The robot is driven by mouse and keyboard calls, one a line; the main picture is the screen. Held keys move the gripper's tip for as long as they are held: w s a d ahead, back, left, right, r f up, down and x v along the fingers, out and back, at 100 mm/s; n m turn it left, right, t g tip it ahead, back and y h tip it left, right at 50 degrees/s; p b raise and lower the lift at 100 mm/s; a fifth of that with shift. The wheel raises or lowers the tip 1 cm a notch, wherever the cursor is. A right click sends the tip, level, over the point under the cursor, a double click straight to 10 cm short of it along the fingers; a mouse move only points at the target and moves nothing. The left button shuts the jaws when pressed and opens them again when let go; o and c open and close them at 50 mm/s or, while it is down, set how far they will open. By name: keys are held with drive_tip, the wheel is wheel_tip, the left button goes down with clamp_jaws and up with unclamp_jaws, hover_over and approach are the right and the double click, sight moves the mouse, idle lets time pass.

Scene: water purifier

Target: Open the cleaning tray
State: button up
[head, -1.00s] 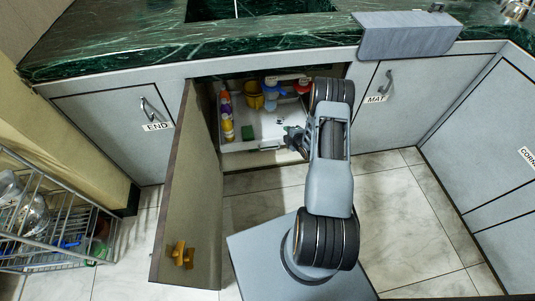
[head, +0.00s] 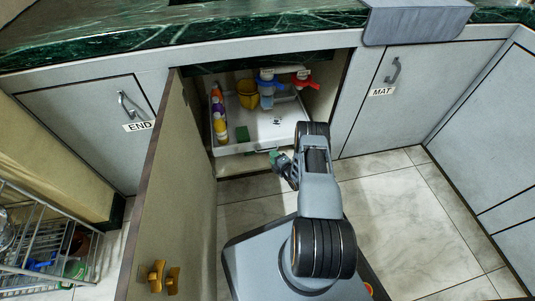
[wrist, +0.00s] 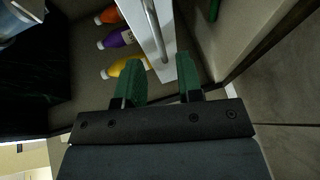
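The white cleaning tray (head: 262,134) sits low inside the open cabinet under the counter, holding several bottles, a yellow cup and a green sponge. Its front edge faces me near the cabinet opening. In the wrist view the tray's white front (wrist: 172,28) carries a metal bar handle (wrist: 154,30). My gripper (head: 275,158) is just in front of the tray's front edge. In the wrist view my gripper's green fingers (wrist: 160,75) are spread apart, with the lower end of the handle lined up between them. Contact with the handle cannot be told.
The cabinet door (head: 172,190) stands open on the left. A blue-handled fixture (head: 267,85) and a red one (head: 301,77) hang above the tray. A wire rack (head: 40,250) stands at far left. The tiled floor (head: 400,200) on the right is clear.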

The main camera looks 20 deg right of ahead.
drive_tip(key=shift+b+x, duration=1)
drive_tip(key=shift+x, duration=1.9)
clamp_jaws()
